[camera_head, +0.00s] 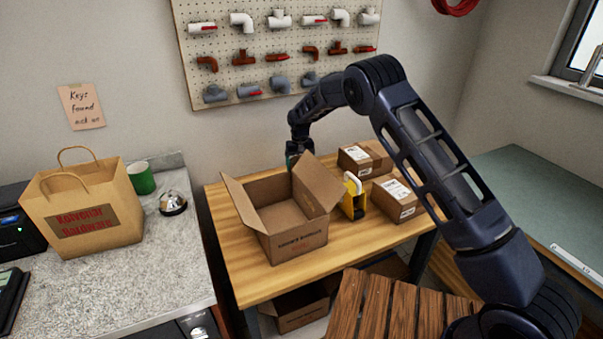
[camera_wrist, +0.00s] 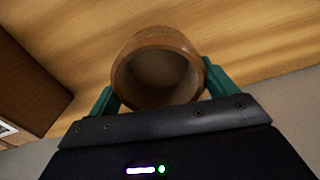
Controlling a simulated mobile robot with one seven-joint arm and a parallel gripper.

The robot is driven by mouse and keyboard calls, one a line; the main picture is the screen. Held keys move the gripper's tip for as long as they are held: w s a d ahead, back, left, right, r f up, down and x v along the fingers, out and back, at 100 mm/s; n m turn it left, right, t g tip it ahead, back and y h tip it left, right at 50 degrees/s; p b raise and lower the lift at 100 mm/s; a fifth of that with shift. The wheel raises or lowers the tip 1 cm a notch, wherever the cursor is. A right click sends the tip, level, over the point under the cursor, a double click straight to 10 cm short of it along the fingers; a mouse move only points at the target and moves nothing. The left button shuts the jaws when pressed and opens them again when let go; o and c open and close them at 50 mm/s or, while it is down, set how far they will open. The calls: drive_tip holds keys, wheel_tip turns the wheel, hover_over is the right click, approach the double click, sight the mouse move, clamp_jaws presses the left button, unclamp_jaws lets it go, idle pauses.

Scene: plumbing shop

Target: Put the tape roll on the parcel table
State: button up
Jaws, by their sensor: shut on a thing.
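The brown tape roll (camera_wrist: 122,72) is between the two green fingers of my gripper (camera_wrist: 159,78) in the wrist view, its round opening facing the camera. My gripper is shut on it. The parcel table (camera_head: 238,283) is the wooden table in the middle of the head view; its wood grain also fills the upper part of the wrist view (camera_wrist: 250,35). In the head view, my gripper (camera_head: 297,157) is low over the table's back edge, behind the open carton. The carton's flap hides the fingertips and the roll there. I cannot tell whether the roll touches the table.
The open carton (camera_head: 295,243) stands on the table with flaps spread. A yellow tape dispenser (camera_head: 353,201) and two closed parcels (camera_head: 397,203) (camera_head: 356,160) stand to its right. A parcel side (camera_wrist: 30,80) shows at the wrist view's left. Bare wood lies along the table's front.

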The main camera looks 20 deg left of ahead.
drive_tip(key=shift+f, duration=1.85)
drive_tip(key=o, duration=0.9)
drive_tip(key=shift+f, duration=0.15)
wheel_tip(320, 180, up, 12)
drive_tip(key=shift+r, duration=0.15)
